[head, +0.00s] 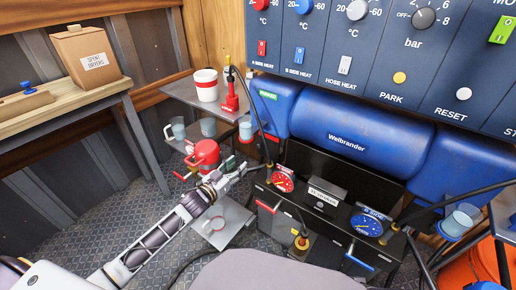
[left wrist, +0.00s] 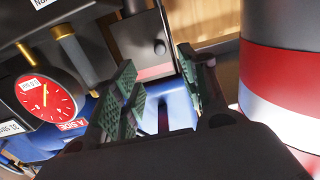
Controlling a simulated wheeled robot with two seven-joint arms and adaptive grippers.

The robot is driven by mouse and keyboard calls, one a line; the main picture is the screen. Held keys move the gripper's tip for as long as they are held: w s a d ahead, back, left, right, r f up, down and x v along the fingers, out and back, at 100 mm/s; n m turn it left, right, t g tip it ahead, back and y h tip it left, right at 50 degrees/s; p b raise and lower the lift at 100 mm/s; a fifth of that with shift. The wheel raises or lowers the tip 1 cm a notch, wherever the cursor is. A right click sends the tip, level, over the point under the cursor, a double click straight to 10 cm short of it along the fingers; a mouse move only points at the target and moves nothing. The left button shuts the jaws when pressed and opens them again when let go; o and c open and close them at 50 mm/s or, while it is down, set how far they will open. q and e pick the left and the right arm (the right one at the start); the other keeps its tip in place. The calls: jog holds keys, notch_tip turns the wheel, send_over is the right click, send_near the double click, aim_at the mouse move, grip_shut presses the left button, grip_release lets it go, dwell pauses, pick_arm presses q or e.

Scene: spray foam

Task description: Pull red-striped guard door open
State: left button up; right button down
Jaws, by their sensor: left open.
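A dark panel with a red bar (head: 266,207) is on the front left of the black pump unit, below the red gauge (head: 283,180); I take it as the red-striped guard door. In the left wrist view a dark panel with a red stripe (left wrist: 155,72) lies just beyond the fingertips. I cannot tell from the pictures whether they are the same part. My left gripper (head: 243,170) is beside the unit's left end. In the left wrist view the gripper (left wrist: 160,85) is open, with nothing between its green pads. My right gripper is not in view.
A thin black hose (head: 250,105) hangs near the gripper. Blue tanks (head: 350,135) are behind the unit. A blue-barred panel (head: 358,262) is right.

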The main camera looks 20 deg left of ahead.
pick_arm(q)
jog(key=shift+w+r, duration=0.15)
jog(key=shift+r, duration=0.15)
jog(key=shift+w, duration=0.15)
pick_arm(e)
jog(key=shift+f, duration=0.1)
pick_arm(q)
jog(key=b, duration=0.2)
send_near(258, 146)
jog(key=shift+w, duration=1.45)
jog(key=shift+w+d+f+b, duration=0.3)
jog(key=shift+w+d, duration=0.35)
jog(key=shift+w, duration=0.15)
jog(key=shift+b+x, duration=0.3)
jog(key=shift+x, duration=0.55)
jog(key=shift+b+x, duration=0.4)
jog(key=shift+x, duration=0.95)
jog(key=shift+w+r, duration=0.1)
jog(key=shift+w, duration=0.1)
jog(key=shift+d, duration=0.1)
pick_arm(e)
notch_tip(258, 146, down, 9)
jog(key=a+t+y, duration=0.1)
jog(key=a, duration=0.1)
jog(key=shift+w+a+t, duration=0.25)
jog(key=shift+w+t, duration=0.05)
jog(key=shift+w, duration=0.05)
